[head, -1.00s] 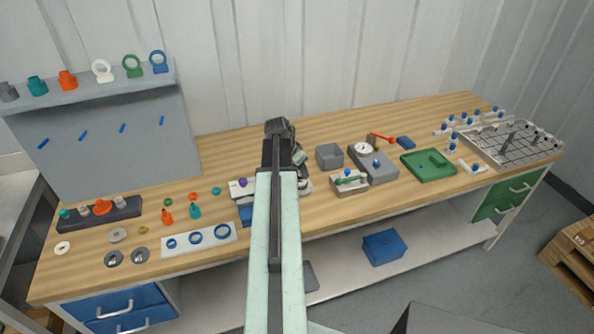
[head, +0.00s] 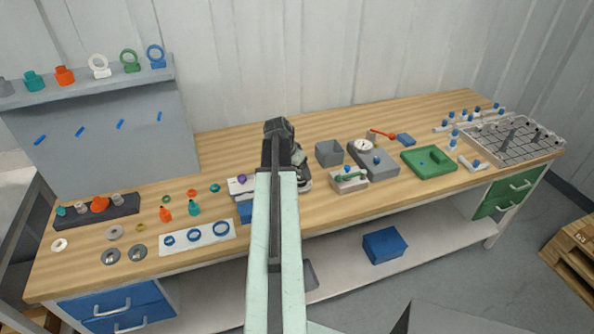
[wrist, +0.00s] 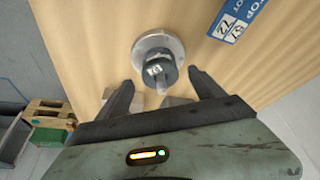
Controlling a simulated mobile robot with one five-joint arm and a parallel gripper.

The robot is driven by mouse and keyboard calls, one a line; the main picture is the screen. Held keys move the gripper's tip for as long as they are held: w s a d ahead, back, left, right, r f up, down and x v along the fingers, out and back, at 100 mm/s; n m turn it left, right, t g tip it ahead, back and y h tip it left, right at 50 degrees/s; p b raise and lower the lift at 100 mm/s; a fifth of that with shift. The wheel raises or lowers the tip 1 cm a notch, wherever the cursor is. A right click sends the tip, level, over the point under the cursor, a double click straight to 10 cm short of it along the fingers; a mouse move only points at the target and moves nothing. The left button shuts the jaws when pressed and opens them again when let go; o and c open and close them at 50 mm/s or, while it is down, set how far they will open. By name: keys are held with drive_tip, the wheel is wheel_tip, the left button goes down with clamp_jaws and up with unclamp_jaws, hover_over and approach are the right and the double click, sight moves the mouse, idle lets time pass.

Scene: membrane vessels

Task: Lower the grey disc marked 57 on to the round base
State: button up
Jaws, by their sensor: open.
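In the wrist view, a light grey round piece (wrist: 148,43) lies flat on the wooden bench. A dark grey cylindrical part (wrist: 157,71) with a small white label and a pale stem sits over it. The label is too small to read surely, and I cannot tell which piece is the disc marked 57 or whether the round piece is the base. My gripper (wrist: 161,77) is open, its fingers either side of the dark part's near end, with gaps showing. In the head view my arm hides most of this spot; a pale rounded edge (head: 305,185) shows beside it.
A blue label (wrist: 238,17) with white fields lies on the bench at upper right in the wrist view. In the head view, a grey open box (head: 329,153) and a green tray (head: 429,161) stand to the right. A white strip with blue rings (head: 197,236) lies left.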

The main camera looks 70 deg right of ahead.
drive_tip(key=p+v, duration=0.7)
drive_tip(key=shift+r, duration=0.35)
drive_tip(key=shift+a, duration=0.15)
